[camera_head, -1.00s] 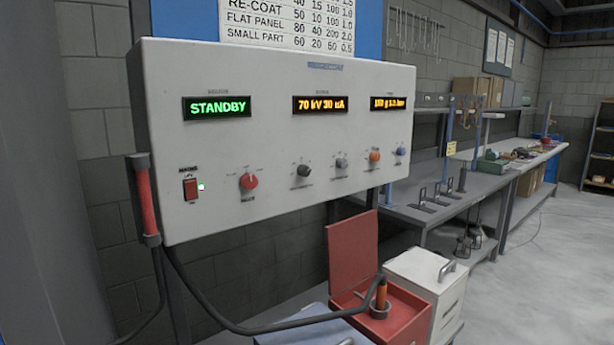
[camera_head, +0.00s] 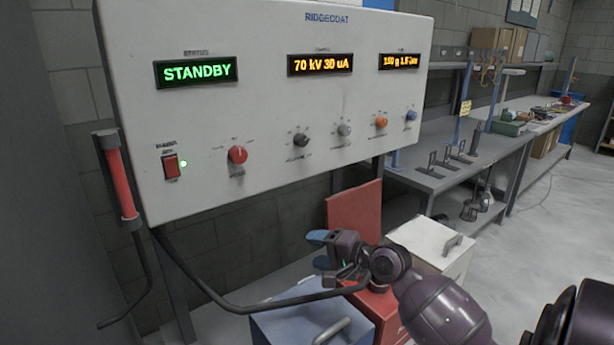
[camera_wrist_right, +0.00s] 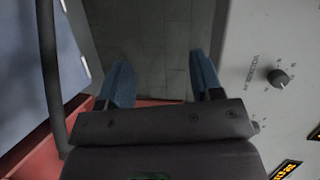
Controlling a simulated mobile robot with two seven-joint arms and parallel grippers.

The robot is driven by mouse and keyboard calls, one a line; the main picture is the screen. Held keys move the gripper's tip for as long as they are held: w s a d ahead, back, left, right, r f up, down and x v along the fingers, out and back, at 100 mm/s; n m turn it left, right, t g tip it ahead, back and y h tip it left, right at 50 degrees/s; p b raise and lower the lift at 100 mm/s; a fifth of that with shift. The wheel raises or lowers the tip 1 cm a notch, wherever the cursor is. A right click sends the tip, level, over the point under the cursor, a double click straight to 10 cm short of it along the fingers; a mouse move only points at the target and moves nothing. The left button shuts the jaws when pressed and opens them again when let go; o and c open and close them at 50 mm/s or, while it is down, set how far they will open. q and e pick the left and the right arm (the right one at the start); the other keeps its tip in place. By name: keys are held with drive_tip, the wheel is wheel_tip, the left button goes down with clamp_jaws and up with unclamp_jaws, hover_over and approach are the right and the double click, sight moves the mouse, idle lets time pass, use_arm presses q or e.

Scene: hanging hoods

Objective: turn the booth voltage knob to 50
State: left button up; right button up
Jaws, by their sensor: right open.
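The voltage knob (camera_head: 301,140) is the dark round knob on the white control panel (camera_head: 240,110), right of the red knob. In the right wrist view a dark knob (camera_wrist_right: 279,78) with a printed label beside it sits at the right. The amber display (camera_head: 320,64) reads 70 kV 30 uA. My right gripper (camera_head: 320,250) is in front of and below the panel, clear of the knob. Its blue fingers (camera_wrist_right: 162,76) are apart with nothing between them. My left gripper is not in view.
A green display (camera_head: 196,72) reads STANDBY. Red (camera_head: 237,155), grey (camera_head: 344,130), orange (camera_head: 381,122) and blue (camera_head: 411,115) knobs share the row. A black hose (camera_head: 215,292) hangs below. A red lidded box (camera_head: 355,218) and a white box (camera_head: 428,240) stand under the panel.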

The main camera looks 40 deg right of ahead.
sight(304, 142)
drive_tip(key=w+d+r+m+t, duration=0.25)
drive_tip(key=d+r+m, duration=0.25)
drive_tip(key=r, duration=0.3)
drive_tip(key=w+d+r+m+t, duration=0.1)
drive_tip(key=d+r+m+t, duration=0.25)
drive_tip(key=d+r, duration=0.4)
drive_tip(key=shift+m+h, duration=0.35)
drive_tip(key=shift+h, duration=0.05)
drive_tip(key=x, duration=0.3)
drive_tip(key=a+p+x, duration=0.1)
drive_tip(key=x, duration=0.2)
drive_tip(key=a+x, duration=0.1)
drive_tip(key=x, duration=0.3)
drive_tip(key=shift+s+r, duration=0.1)
drive_tip(key=shift+r, duration=0.3)
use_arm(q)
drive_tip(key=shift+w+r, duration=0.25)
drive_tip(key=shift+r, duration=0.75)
use_arm(e)
drive_tip(key=shift+w+r, duration=0.1)
drive_tip(key=shift+w, duration=0.5)
drive_tip(key=c, duration=0.9)
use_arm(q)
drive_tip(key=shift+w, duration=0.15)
